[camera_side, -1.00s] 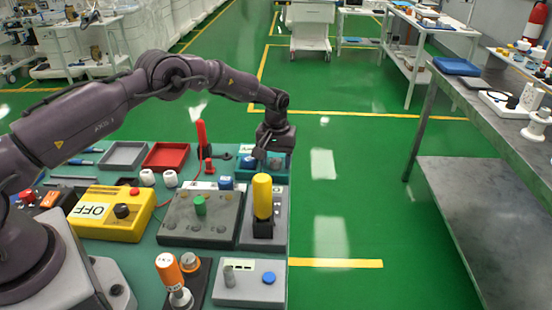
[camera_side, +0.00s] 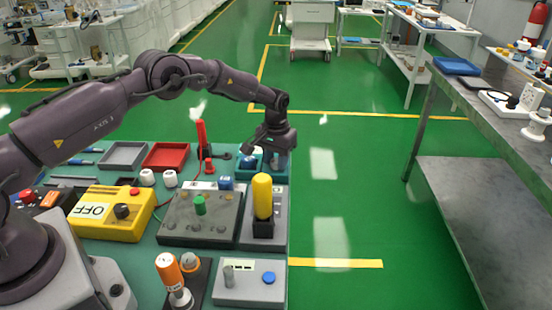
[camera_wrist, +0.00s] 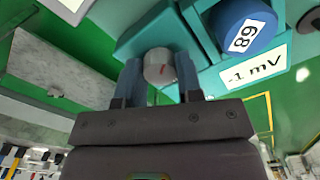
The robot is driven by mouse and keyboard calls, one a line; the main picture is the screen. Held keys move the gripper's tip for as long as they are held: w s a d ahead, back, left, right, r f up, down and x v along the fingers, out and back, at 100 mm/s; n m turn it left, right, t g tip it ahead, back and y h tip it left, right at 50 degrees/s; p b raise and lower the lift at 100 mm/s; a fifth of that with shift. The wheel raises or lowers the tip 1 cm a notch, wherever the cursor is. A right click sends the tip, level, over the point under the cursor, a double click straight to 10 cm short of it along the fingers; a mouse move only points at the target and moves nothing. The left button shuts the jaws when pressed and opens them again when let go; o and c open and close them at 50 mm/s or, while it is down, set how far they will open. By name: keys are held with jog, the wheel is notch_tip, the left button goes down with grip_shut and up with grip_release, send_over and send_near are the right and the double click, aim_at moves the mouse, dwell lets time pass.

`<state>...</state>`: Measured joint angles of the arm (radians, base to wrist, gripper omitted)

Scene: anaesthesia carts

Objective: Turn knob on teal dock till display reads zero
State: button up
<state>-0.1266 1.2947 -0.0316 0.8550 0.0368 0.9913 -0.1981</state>
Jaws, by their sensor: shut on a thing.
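The teal dock (camera_wrist: 148,38) fills the top middle of the wrist view; in the side view it sits at the bench's far right corner, partly hidden by my gripper. My gripper (camera_wrist: 159,75) is shut on the knob, one finger on each side. The display (camera_wrist: 255,67), a white panel on the dock, appears to read -1 mV. A blue cylinder (camera_wrist: 243,28) labelled 89 stands beside the display. In the side view my gripper (camera_side: 263,158) is over the dock and the knob is hidden.
A yellow cylinder (camera_side: 262,196) stands upright on a grey base just in front of the dock. A grey box with a green peg (camera_side: 200,206) is left of it. A red upright handle (camera_side: 201,138) stands left of my gripper. Open green floor lies right of the bench.

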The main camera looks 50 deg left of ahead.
aim_at(276, 160)
jog(key=shift+m, duration=1.9)
jog(key=o, duration=0.9)
notch_tip(276, 160, up, 13)
jog(key=shift+r, duration=0.1)
